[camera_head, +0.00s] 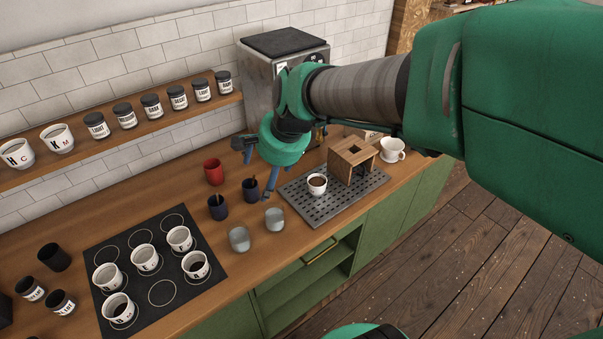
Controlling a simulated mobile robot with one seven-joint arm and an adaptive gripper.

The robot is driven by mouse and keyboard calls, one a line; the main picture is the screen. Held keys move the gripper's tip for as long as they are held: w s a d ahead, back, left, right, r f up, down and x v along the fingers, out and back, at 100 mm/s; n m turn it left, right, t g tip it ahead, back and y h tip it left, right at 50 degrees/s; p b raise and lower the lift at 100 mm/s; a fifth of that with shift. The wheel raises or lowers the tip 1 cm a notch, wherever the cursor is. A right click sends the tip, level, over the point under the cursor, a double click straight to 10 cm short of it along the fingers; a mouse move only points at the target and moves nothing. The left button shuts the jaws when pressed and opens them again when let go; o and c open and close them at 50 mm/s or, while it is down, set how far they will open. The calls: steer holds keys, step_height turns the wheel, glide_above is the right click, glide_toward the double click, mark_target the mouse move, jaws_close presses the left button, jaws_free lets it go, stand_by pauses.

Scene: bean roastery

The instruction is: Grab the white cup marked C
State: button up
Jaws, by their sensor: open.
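White cups with black letters stand in two places. On the wall shelf (100,147) at the left, one wide white cup (17,154) shows an H and what looks like a C. Beside it a similar white cup (57,138) shows an H and an M. Several smaller white cups (145,258) stand on a black mat (162,316) on the counter; their letters are too small to read surely. My gripper (257,176) is open and empty above the back of the counter, right of the mat and apart from all these cups.
A metal drip tray (345,209) bears a coffee-filled cup (317,186) and a wooden stand (352,158). Labelled jars (96,125) line the shelf.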

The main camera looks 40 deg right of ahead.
steer(key=w+d+f+m+p, duration=0.1)
steer(key=w+d+f+m, duration=0.2)
steer(key=d+f+m, duration=0.3)
steer(key=w+d+f+m+p, duration=0.1)
steer(key=w+d+f+m, duration=0.2)
steer(key=d+f+m, duration=0.4)
steer(key=w+d+f+m+p, duration=0.2)
steer(key=d+f+m, duration=0.5)
steer(key=d, duration=0.9)
steer(key=w+m, duration=0.1)
steer(key=m, duration=0.1)
steer(key=shift+w+d+f+m+h, duration=0.15)
steer(key=shift+w+m+h, duration=0.05)
steer(key=shift+m+h, duration=0.1)
steer(key=shift+g, duration=0.3)
steer(key=b, duration=0.2)
glide_toward(317, 181)
steer(key=shift+s+a+f, duration=0.2)
steer(key=shift+a+f, duration=0.05)
steer(key=shift+a, duration=0.35)
steer(key=shift+s+a+f, duration=0.2)
steer(key=shift+a+f, duration=0.1)
steer(key=shift+a, duration=0.25)
steer(key=shift+f, duration=0.15)
steer(key=shift+b+x, duration=0.7)
steer(key=shift+x, duration=1.8)
steer(key=shift+w, duration=0.1)
